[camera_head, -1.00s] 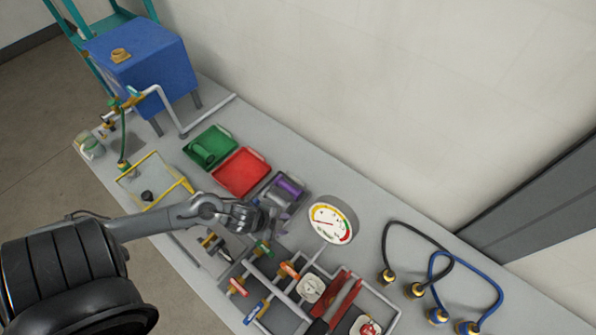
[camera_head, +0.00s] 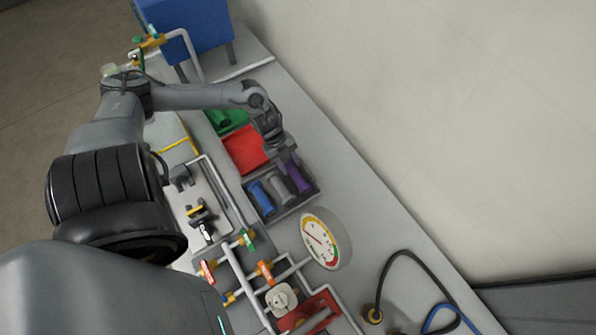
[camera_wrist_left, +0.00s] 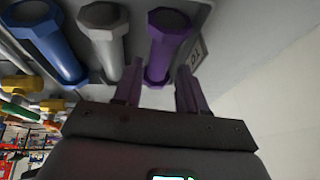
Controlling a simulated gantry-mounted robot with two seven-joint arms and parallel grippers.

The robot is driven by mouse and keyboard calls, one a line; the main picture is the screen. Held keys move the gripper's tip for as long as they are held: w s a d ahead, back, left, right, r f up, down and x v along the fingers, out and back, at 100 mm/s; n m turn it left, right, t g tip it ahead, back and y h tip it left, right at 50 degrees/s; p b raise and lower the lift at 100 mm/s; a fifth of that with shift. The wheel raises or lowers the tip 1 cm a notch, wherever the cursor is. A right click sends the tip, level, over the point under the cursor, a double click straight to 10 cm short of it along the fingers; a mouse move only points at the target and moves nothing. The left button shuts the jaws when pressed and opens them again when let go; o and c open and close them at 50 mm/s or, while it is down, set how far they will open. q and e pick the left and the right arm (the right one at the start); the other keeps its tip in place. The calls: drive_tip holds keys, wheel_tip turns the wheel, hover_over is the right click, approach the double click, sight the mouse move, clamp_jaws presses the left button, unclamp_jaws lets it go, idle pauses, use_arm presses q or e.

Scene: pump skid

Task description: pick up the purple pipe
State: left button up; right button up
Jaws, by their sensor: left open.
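The purple pipe (camera_head: 298,177) lies in a dark grey tray (camera_head: 268,215), at the right end of a row beside a grey pipe (camera_head: 281,188) and a blue pipe (camera_head: 262,196). My left gripper (camera_head: 286,160) is just over the purple pipe's upper end in the head view. In the left wrist view the purple pipe (camera_wrist_left: 167,45) lies ahead of the open fingers (camera_wrist_left: 159,88), closer to the left finger, with its lower end near or between them. I cannot tell whether they touch it. My right gripper is in neither view.
A red tray (camera_head: 243,150) and a green tray (camera_head: 226,119) stand behind the grey one. A round gauge (camera_head: 320,243) and valve piping (camera_head: 236,270) are in front. A blue tank (camera_head: 195,22) is at the back.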

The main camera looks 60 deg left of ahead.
sight(296, 175)
use_arm(q)
drive_tip(key=shift+d+x, duration=0.15)
drive_tip(key=shift+x, duration=1.35)
drive_tip(key=shift+d+x, duration=0.1)
drive_tip(key=shift+x, duration=1.45)
drive_tip(key=shift+w+r, duration=0.1)
drive_tip(key=shift+r, duration=0.05)
clamp_jaws()
